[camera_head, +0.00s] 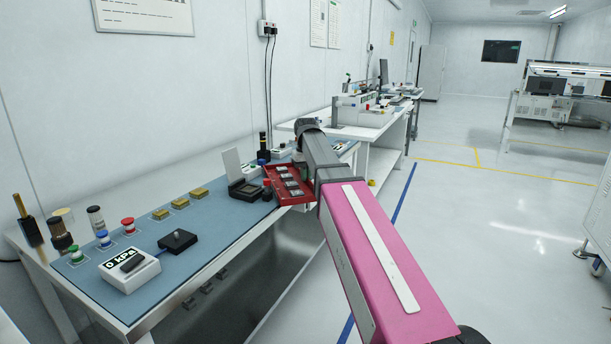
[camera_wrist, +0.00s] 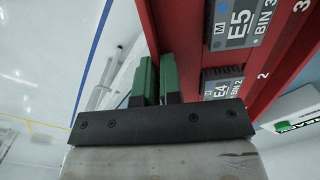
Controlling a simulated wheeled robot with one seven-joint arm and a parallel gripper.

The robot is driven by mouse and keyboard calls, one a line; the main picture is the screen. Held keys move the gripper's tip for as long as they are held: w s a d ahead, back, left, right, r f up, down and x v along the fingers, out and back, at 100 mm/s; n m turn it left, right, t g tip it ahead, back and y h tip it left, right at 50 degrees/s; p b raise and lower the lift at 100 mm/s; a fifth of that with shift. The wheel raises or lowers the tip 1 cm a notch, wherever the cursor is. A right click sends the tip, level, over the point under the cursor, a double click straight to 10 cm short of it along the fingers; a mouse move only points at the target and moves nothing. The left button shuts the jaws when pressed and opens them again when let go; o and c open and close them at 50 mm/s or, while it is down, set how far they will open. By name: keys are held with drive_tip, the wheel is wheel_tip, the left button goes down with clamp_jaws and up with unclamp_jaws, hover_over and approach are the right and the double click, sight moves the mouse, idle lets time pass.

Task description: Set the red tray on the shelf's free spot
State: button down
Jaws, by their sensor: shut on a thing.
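The red tray (camera_head: 304,196) is at the right edge of the blue-matted bench in the head view, by the end of my arm. In the wrist view, the red tray (camera_wrist: 273,81) shows grey blocks marked E5 (camera_wrist: 236,22) and E4 (camera_wrist: 220,84). My gripper (camera_wrist: 157,78) has green fingers shut on the tray's side wall. The head view hides the fingertips behind my arm. I cannot tell whether the tray touches the bench. A lower shelf (camera_head: 232,306) under the bench holds several small dark items; its free spot is not clear.
A black open-lidded socket (camera_head: 246,190) stands just left of the tray. Buttons, brass blocks (camera_head: 180,203), a black block (camera_head: 177,240) and a white 0 kPa gauge (camera_head: 130,268) are on the bench. Open floor (camera_head: 480,240) lies to the right.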

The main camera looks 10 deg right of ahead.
drive_tip(key=shift+f, duration=0.1)
drive_tip(key=c, duration=1.3)
unclamp_jaws()
